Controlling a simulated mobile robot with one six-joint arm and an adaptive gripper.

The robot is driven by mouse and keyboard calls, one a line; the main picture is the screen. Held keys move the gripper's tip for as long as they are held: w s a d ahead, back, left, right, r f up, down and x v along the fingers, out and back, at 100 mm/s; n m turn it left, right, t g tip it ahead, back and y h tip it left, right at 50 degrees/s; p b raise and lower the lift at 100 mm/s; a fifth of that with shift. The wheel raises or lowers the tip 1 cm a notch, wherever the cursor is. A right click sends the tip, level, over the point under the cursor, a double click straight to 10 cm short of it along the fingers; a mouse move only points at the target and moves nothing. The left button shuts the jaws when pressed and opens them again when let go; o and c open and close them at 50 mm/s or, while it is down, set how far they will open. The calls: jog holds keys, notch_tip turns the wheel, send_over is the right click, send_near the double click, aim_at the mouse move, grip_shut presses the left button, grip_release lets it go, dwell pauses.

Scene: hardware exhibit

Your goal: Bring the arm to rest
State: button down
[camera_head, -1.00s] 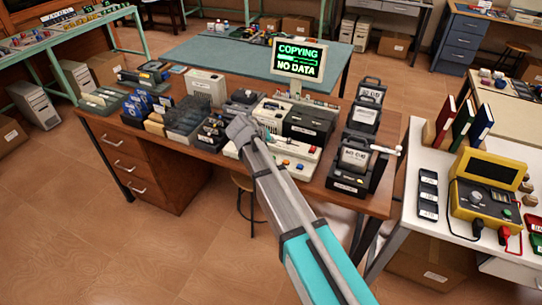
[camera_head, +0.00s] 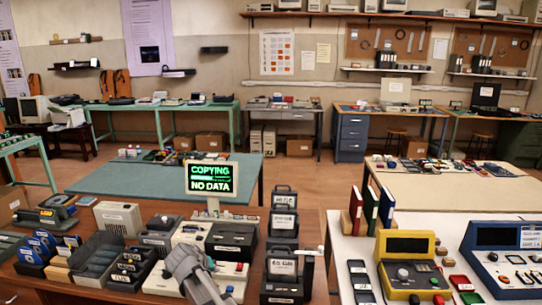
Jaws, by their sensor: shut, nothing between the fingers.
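My grey arm comes up from the bottom edge of the head view, and my gripper (camera_head: 182,262) is at its end. The gripper is over the front of the wooden desk, in front of a white device with coloured buttons (camera_head: 232,280) and partly covering it. It is shut and holds nothing that I can see. Its fingertips are small and hard to make out. I cannot tell its exact height above the devices.
A screen reading "COPYING NO DATA" (camera_head: 211,178) stands behind the gripper. Black upright devices (camera_head: 284,245) are to the right, blue-topped boxes (camera_head: 38,247) to the left. A white table (camera_head: 345,255) with yellow and blue meters is at the right. The green table (camera_head: 120,181) behind has bare room.

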jog(key=s+d+g, duration=0.1)
jog(key=d, duration=0.5)
jog(key=s+d+m+g+p, duration=0.1)
jog(key=s+d, duration=0.1)
jog(key=d, duration=0.5)
jog(key=s+d+f+m+g, duration=0.1)
jog(key=d+g, duration=0.1)
jog(key=d, duration=0.5)
jog(key=shift+s+d+f+p, duration=0.1)
jog(key=shift+s+d+p, duration=0.15)
jog(key=shift+p, duration=0.05)
jog(key=s+d+m+g+y+p, duration=0.1)
jog(key=s+d+g+y+p, duration=0.1)
jog(key=s+d, duration=1)
jog(key=d+g+y, duration=0.1)
jog(key=d, duration=0.3)
jog(key=shift+r+m+y, duration=0.2)
jog(key=shift+m+y, duration=0.2)
jog(key=shift+s, duration=0.15)
dwell(0.9)
